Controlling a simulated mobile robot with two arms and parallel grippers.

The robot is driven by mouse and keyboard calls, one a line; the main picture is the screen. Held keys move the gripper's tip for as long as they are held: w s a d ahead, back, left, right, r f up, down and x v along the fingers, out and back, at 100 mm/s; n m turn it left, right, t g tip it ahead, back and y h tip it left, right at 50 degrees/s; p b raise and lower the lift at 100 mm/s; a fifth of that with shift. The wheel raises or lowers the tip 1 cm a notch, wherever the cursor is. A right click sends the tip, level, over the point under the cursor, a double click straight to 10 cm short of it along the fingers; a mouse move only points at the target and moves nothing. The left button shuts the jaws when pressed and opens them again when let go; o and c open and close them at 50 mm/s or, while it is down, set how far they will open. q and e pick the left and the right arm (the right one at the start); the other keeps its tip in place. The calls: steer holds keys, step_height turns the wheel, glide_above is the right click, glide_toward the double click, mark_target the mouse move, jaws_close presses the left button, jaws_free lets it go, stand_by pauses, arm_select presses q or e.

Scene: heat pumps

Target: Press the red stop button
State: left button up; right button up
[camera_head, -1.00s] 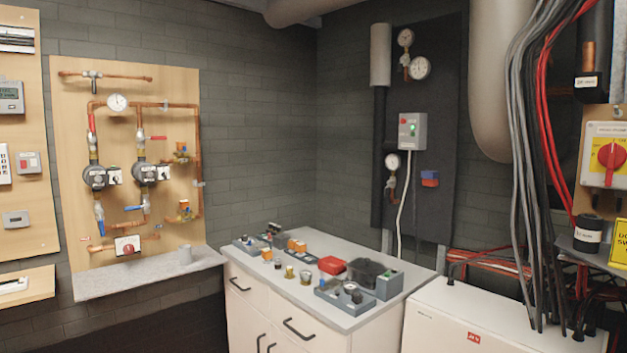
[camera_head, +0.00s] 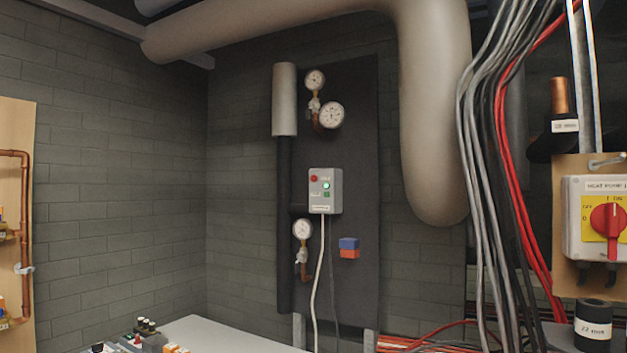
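A grey control box (camera_head: 325,191) is mounted on the dark panel on the back wall. A small red button (camera_head: 314,178) sits at its upper left. A lit green light (camera_head: 326,185) and another green button (camera_head: 326,195) are beside and below it. A white cable runs down from the box. Neither of my grippers is in view.
A white worktop (camera_head: 215,335) with several small parts stands below. A red rotary switch (camera_head: 607,217) on a yellow plate is at the right, beyond hanging cables (camera_head: 480,120).

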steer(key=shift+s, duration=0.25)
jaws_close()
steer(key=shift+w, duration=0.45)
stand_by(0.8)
